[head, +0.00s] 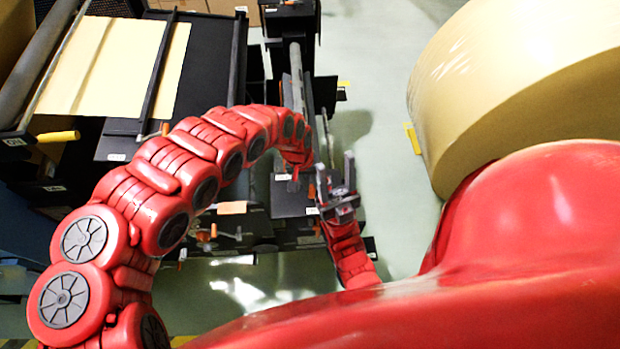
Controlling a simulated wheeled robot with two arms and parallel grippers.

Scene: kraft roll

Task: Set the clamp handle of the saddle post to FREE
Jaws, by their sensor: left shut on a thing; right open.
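My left arm arches in from the left and bends down over the dark stand in the middle. My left gripper (294,184) is at its end, low beside a grey upright plate, and mostly hidden by the arm. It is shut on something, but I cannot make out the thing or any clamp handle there. My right gripper (336,168) is open and empty just to the right, its two grey fingers pointing up the picture. I cannot tell the saddle post apart from the dark stand parts (288,203), and no FREE mark is readable.
A large cream paper roll (500,75) fills the upper right. A black machine bed (212,60) with a cream sheet (130,62) is at the upper left. An orange-ended crank (208,236) sits low on the stand. Pale floor (385,200) is clear between stand and roll.

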